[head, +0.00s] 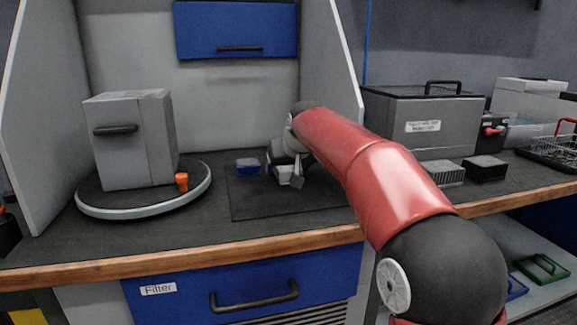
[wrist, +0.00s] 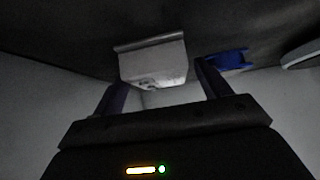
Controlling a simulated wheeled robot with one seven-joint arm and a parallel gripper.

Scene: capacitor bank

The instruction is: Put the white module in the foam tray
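The white module (head: 284,171) is a small pale block on the dark mat (head: 245,205) at the middle of the bench, partly hidden by my gripper. In the wrist view the white module (wrist: 155,62) shows ahead of my gripper (wrist: 160,75), between the two fingertips. The fingers are apart, with a small gap at the right side of the module, so my gripper looks open. In the head view my gripper (head: 297,180) is low over the mat at the module; contact cannot be told. I cannot make out a foam tray for certain in either view.
A blue module (head: 248,166) sits just left of the white one. A grey box (head: 125,145) stands on a round turntable (head: 140,206) at left. A larger grey case (head: 425,125), a finned block (head: 443,173), a black block (head: 485,168) and a wire basket (head: 553,150) stand at right.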

